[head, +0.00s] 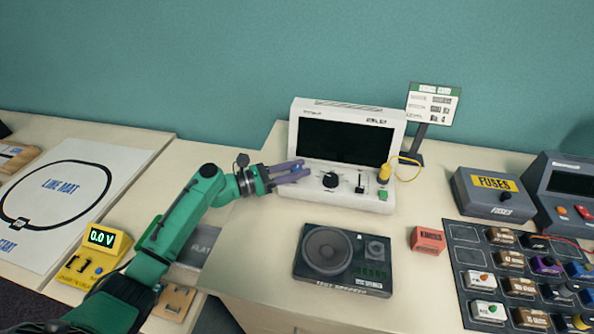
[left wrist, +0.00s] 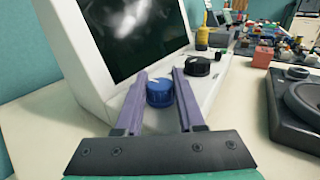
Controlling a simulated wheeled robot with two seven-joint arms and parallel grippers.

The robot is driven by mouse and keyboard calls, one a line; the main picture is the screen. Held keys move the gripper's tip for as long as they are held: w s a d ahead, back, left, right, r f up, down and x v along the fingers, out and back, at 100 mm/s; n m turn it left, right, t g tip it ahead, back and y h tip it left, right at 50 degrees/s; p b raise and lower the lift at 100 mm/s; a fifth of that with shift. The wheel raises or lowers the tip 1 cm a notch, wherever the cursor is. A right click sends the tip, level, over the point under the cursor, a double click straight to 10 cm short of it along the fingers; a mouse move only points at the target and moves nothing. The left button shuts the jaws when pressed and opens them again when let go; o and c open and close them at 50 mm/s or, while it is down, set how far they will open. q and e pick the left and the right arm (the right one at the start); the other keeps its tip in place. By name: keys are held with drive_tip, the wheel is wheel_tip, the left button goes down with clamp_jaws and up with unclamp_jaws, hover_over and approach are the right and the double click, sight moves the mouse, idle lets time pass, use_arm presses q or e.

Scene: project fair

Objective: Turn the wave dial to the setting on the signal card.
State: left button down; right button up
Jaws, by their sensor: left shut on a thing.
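A white signal unit (head: 398,128) with a dark screen (head: 345,142) stands on the table. My left gripper (head: 303,170) reaches its front from the left. In the left wrist view the two purple fingers (left wrist: 160,73) are shut on a blue dial (left wrist: 159,92), which has a pale pointer mark. The fingers hide this dial in the head view. A black dial (head: 330,180) sits just right of it, beside the right finger. I cannot read the dial labels. The signal card (head: 433,103) stands behind right on a dark post; its small text is unreadable. My right gripper is not in view.
A test speaker (head: 312,275) lies in front of the unit, with a red block (head: 427,240) to its right. A yellow plug (head: 384,173) with a cable is on the unit's right. A fuse box (head: 487,208) and parts tray (head: 461,258) stand farther right.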

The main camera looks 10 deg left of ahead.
use_arm(q)
drive_tip(key=c, duration=0.5)
unclamp_jaws()
drive_tip(key=b+v, duration=0.2)
drive_tip(key=v, duration=1.2)
drive_tip(key=shift+s+f+b, duration=0.1)
drive_tip(key=shift+b, duration=0.25)
drive_tip(key=shift+s+a, duration=0.15)
drive_tip(key=shift+a, duration=0.1)
